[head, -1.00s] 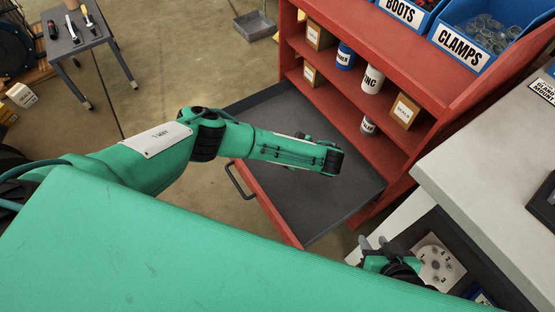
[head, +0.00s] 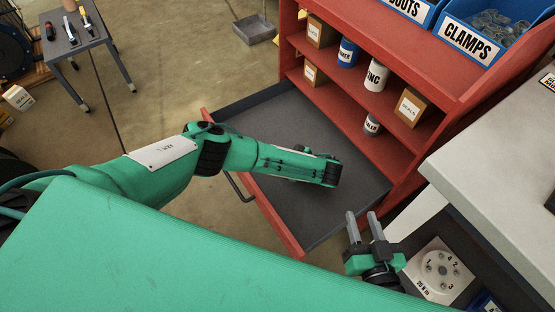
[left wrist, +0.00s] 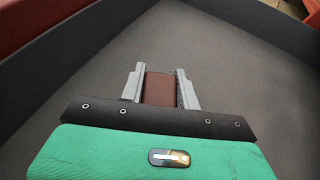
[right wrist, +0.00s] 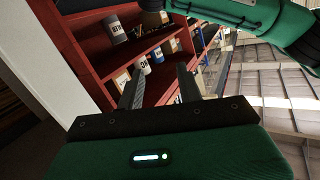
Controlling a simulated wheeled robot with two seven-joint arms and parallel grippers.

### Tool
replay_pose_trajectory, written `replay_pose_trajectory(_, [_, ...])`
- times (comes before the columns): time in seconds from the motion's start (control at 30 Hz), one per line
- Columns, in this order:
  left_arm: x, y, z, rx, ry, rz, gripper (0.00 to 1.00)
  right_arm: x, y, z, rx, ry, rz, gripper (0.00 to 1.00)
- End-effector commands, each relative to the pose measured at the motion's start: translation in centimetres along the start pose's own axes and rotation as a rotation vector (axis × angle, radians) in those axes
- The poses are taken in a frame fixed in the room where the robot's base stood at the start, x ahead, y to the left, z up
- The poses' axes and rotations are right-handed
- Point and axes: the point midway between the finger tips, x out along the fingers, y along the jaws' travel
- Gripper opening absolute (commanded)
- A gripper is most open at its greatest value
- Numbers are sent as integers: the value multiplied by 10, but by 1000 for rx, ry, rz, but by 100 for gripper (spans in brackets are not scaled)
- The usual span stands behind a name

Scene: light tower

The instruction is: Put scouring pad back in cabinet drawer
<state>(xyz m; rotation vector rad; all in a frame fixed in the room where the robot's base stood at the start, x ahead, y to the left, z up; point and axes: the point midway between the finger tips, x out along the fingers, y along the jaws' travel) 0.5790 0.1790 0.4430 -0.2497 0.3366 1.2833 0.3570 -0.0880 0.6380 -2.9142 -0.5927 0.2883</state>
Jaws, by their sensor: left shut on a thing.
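The scouring pad (left wrist: 160,88) is a reddish-brown block. In the left wrist view it sits between the fingers of my left gripper (left wrist: 159,76), which is shut on it. The open cabinet drawer (head: 350,205) has a dark grey floor and a red front, and my left arm reaches over it. The left wrist view shows the drawer floor (left wrist: 230,75) and walls around the pad. I cannot tell whether the pad touches the floor. In the head view my left forearm hides the pad and fingers. My right gripper (head: 362,215) is open and empty near the drawer's right front corner.
The red cabinet (head: 440,90) stands behind the drawer, with boxes and cans on its shelves and blue bins on top. A pale worktop (head: 500,165) is at the right. A small tool table (head: 80,38) stands far left.

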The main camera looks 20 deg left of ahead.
Motion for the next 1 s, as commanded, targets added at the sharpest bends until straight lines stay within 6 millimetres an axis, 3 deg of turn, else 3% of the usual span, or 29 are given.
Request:
replay_pose_trajectory(0.47, [3,0,-7,0,0,1,0,2,1,-9,-4,56,-1,36])
replay_pose_trajectory(0.5, [2,0,-6,0,1,1,38,2,1,-10,-4,59,-1,36])
replay_pose_trajectory(0.6, [2,0,-6,0,1,0,54,2,1,-10,-4,59,-1,36])
replay_pose_trajectory(0.9, [2,0,-5,0,1,0,54,2,0,-11,-4,57,-1,36])
replay_pose_trajectory(1.0, [-6,0,-5,0,2,-1,54,2,0,-8,-2,35,-1,36])
